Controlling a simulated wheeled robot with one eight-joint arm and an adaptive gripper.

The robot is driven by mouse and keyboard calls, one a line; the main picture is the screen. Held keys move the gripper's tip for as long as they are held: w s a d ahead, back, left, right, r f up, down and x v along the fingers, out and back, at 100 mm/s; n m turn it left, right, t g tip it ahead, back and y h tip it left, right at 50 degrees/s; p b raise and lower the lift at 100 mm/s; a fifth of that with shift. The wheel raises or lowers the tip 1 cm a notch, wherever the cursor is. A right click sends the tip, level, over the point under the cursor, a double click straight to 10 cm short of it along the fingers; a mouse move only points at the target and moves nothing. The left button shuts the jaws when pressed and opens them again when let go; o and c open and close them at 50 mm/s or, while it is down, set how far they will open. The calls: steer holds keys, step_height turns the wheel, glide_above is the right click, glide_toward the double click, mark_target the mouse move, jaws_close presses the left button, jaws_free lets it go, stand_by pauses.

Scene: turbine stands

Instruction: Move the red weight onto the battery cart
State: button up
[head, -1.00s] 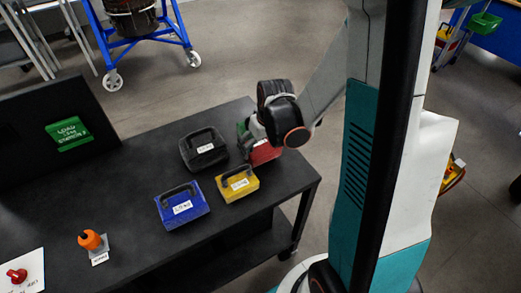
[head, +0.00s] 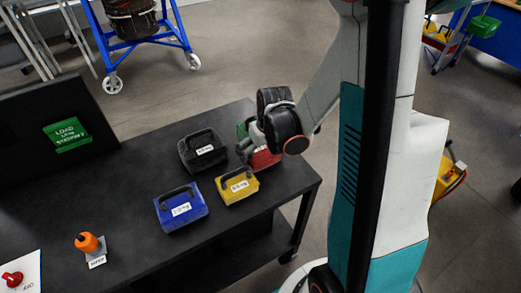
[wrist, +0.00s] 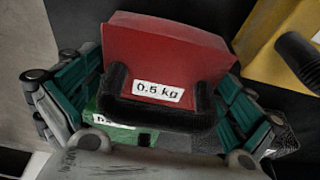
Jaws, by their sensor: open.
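The red weight (head: 264,158) stands near the right end of the black table, mostly covered by my wrist in the head view. In the wrist view the red weight (wrist: 170,50) shows a black handle and a 0.5 kg label. My gripper (wrist: 160,112) is open, with one teal finger on each side of the red weight's handle. Whether the fingers touch it I cannot tell. In the head view the fingers are hidden behind my wrist. I cannot make out for sure which thing is the battery cart.
Yellow (head: 238,187), blue (head: 181,207) and black (head: 203,151) weights stand close by on the table (head: 130,180). A green weight (wrist: 108,132) is right beside the red one. A yellow object (head: 449,178) is partly hidden behind my body. A blue wheeled frame (head: 172,30) stands behind.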

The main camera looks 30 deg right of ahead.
mark_target(266, 157)
steer(key=p+v, duration=0.5)
steer(key=v, duration=0.7)
steer(key=shift+r, duration=0.2)
